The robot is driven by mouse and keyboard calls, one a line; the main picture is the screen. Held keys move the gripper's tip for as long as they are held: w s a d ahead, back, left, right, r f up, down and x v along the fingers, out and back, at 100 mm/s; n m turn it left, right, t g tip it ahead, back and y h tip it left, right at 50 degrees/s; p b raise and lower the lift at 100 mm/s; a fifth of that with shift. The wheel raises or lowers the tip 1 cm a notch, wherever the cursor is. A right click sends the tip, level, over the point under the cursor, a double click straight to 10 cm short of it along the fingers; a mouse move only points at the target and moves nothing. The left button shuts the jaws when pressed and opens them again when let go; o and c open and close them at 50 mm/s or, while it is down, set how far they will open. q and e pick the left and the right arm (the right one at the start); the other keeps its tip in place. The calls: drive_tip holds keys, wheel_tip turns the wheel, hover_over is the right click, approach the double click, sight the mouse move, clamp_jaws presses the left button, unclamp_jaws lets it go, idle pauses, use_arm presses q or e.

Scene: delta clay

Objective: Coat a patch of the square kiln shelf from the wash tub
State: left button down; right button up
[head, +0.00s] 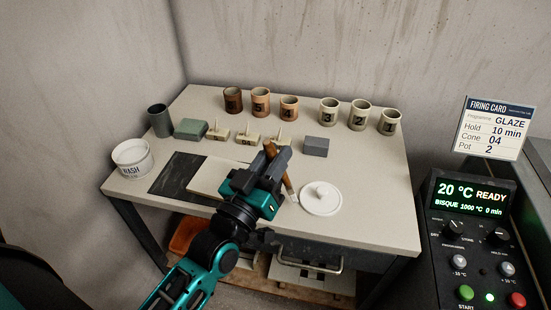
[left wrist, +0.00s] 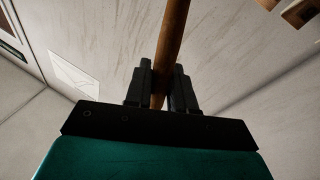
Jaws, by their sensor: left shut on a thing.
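My left gripper (head: 274,166) is shut on a brush with a brown wooden handle (head: 287,182). The handle also shows between the fingers in the left wrist view (left wrist: 172,45). The brush slants, its pale tip low near the table's front, right of my gripper. The white wash tub (head: 132,160), labelled WASH, stands at the table's left edge, well left of the gripper. A pale flat slab (head: 208,177), seemingly the kiln shelf, lies left of the gripper and is partly hidden by my arm. My right gripper is not in view.
A round white lid (head: 321,197) lies just right of the brush. A dark mat (head: 173,172) lies beside the slab. Numbered pots (head: 328,111), small stands (head: 248,137) and a grey block (head: 316,146) stand behind. The table's right part is clear. A kiln panel (head: 475,235) is at right.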

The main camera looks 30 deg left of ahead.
use_arm(q)
drive_tip(key=shift+w+a+r+m+h+p, duration=0.15)
drive_tip(key=shift+a+r+m+h, duration=0.1)
drive_tip(key=shift+r+m+h, duration=0.25)
drive_tip(key=shift+w+a+r+m+h+p, duration=0.1)
drive_tip(key=shift+a+r+m+h+p, duration=0.1)
drive_tip(key=shift+r+m+h, duration=0.3)
drive_tip(key=w+a+r+m+g+h+p, duration=0.3)
drive_tip(key=w+a+r+m+g+h, duration=0.25)
drive_tip(key=a+r, duration=0.4)
drive_tip(key=shift+t, duration=0.35)
wheel_tip(320, 180, down, 5)
drive_tip(key=shift+a+f+b, duration=0.1)
drive_tip(key=shift+b, duration=0.85)
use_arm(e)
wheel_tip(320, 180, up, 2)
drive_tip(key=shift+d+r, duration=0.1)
